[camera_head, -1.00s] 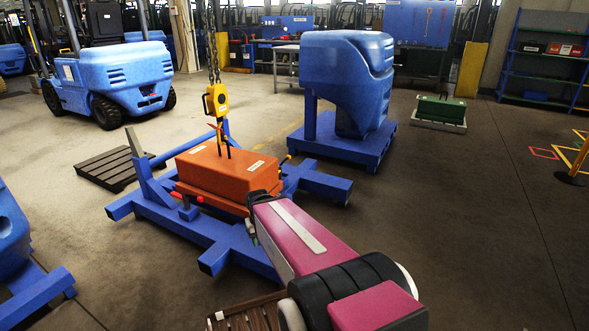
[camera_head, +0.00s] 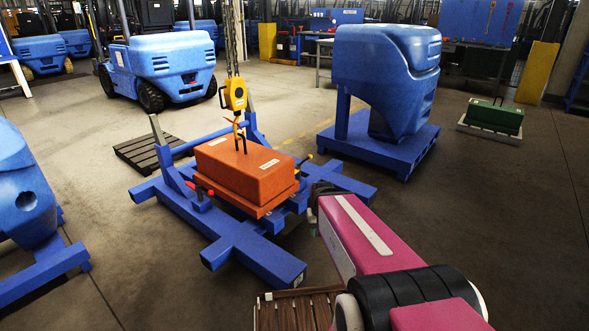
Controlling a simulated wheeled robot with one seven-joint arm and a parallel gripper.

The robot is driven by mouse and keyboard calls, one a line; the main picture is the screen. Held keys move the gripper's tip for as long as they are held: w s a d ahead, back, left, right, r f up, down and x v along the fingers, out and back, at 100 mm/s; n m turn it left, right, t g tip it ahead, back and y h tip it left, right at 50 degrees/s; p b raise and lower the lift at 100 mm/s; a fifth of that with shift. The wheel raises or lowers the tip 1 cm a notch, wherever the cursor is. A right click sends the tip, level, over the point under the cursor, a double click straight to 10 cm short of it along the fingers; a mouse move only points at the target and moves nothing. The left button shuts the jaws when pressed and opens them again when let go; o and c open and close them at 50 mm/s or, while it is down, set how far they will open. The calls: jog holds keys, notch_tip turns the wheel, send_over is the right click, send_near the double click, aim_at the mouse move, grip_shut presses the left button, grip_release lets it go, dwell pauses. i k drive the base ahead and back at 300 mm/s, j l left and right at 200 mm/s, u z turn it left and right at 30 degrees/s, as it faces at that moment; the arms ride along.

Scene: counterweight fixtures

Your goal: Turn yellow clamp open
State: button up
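The yellow clamp (camera_head: 304,160) is small, a yellow-tipped lever at the right rear edge of the orange block (camera_head: 243,168). The block sits on a blue floor frame (camera_head: 235,239). A red-handled clamp (camera_head: 200,190) is at the block's left front side. My gripper (camera_head: 317,192) is a dark shape at the far end of my magenta arm, to the right of the block and below the yellow clamp in the picture. A gap shows between gripper and clamp. My arm hides most of the gripper, so its fingers cannot be made out.
A yellow hoist hook (camera_head: 235,95) hangs on chains above the block, at its lifting eye. A blue counterweight on a pallet (camera_head: 372,148) stands behind right. A wooden pallet (camera_head: 148,155) lies behind left, another (camera_head: 298,308) in front. Floor at right is open.

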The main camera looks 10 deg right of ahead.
aim_at(297, 171)
jog(key=l, duration=0.95)
jog(key=i+l, duration=0.2)
jog(key=l, duration=0.2)
jog(key=i+l, duration=0.15)
jog(key=l, duration=0.25)
jog(key=i+l+z, duration=0.1)
jog(key=l, duration=0.25)
jog(key=i+l, duration=0.5)
jog(key=l, duration=0.25)
jog(key=i, duration=0.6)
jog(key=i+j+z, duration=0.15)
jog(key=i, duration=0.5)
